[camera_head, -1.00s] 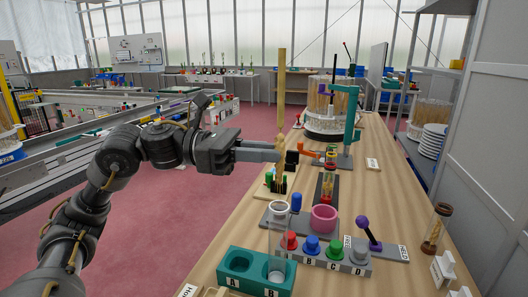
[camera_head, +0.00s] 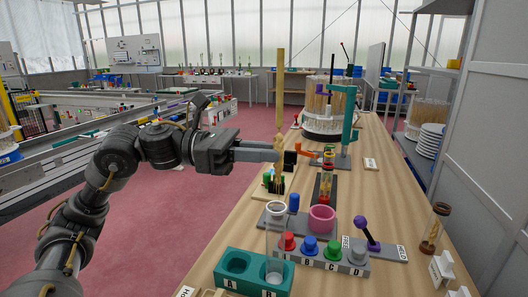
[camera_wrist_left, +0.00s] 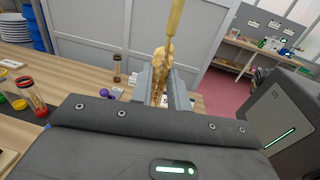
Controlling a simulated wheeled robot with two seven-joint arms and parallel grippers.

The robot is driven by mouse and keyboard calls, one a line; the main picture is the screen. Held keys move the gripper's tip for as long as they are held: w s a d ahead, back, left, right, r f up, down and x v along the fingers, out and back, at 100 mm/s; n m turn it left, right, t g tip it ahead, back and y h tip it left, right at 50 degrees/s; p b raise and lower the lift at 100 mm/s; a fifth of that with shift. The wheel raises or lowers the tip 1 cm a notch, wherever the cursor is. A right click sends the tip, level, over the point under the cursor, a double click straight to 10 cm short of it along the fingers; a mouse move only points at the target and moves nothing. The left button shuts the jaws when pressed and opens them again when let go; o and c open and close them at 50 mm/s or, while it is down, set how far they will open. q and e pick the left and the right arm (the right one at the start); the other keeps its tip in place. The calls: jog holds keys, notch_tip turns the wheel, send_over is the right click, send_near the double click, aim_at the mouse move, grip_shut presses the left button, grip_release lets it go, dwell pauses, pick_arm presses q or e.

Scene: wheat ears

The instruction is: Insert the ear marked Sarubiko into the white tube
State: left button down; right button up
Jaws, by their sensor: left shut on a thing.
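My left gripper (camera_head: 278,150) is shut on a wheat ear (camera_head: 279,166). The ear hangs head down, with its long straw stalk (camera_head: 280,85) upright above the fingers. The wrist view also shows the ear (camera_wrist_left: 160,62) between the gripper's fingers (camera_wrist_left: 163,88). No name can be read on it, so I cannot tell whether it is the one marked Sarubiko. A clear tube with a white rim (camera_head: 276,208) stands on the table, nearer to me than the ear and apart from it. My right gripper is not in view.
A grey panel with red, blue, green and grey knobs (camera_head: 310,245) lies by the tube, with a pink cup (camera_head: 322,218) and a purple-topped lever (camera_head: 361,222). A small holder (camera_head: 270,187) with coloured items sits below the ear. The table's right middle is clear.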

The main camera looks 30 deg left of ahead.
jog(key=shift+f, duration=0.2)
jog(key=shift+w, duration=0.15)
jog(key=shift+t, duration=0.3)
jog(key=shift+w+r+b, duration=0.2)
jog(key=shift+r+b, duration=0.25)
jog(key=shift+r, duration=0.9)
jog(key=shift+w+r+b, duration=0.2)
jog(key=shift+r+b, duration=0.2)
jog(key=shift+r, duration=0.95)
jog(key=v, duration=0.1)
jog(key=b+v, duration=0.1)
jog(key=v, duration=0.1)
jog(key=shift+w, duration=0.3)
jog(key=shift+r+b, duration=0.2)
jog(key=shift+b, duration=0.2)
